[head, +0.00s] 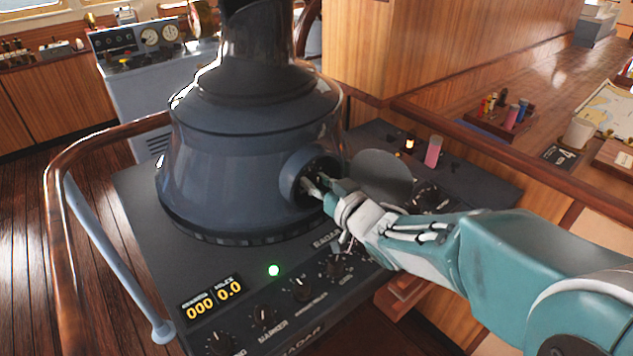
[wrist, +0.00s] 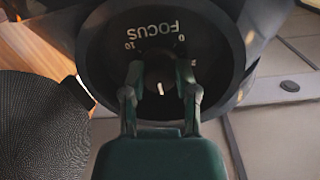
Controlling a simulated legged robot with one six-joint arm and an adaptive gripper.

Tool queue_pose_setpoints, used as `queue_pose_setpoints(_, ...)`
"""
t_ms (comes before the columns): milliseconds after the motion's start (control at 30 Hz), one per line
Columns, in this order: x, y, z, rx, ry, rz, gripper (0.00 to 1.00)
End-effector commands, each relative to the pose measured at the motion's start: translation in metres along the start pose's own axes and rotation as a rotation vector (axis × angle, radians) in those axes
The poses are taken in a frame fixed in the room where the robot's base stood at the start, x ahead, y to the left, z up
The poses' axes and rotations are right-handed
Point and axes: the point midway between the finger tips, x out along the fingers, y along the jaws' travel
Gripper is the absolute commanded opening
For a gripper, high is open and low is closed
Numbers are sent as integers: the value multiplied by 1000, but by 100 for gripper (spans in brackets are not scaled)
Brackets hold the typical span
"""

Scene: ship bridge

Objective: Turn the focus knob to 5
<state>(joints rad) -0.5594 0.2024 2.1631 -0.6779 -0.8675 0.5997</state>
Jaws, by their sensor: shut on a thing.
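The focus knob (wrist: 158,75) sits in a round dark recess (wrist: 95,45) on the side of the radar hood (head: 230,165). In the wrist view the lettering FOCUS stands upside down above it, with 10 at the upper left and 0 at the upper right. The knob's white mark points almost straight down in that view, away from the lettering; no 5 is visible. My gripper (wrist: 160,88) is shut on the knob, one finger on each side. In the head view my gripper (head: 317,188) reaches into the recess from the right, and the knob is mostly hidden.
A round dark disc (head: 381,176) stands beside the recess, close to my wrist. The console top (head: 140,210) carries several small knobs, a green light (head: 273,270) and a yellow display (head: 212,299). A wooden rail (head: 60,200) curves along the left. A wooden counter (head: 480,110) stands at right.

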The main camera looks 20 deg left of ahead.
Motion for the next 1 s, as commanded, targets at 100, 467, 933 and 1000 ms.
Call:
queue_pose_setpoints(100, 0, 0, 2, 12, -5, 1, 0)
queue_pose_setpoints(467, 0, 1, 2, 15, -5, 1, 0)
queue_pose_setpoints(933, -1, 1, 0, 14, -1, 0, 74)
queue_pose_setpoints(1000, -4, 1, 0, 14, -1, 0, 74)
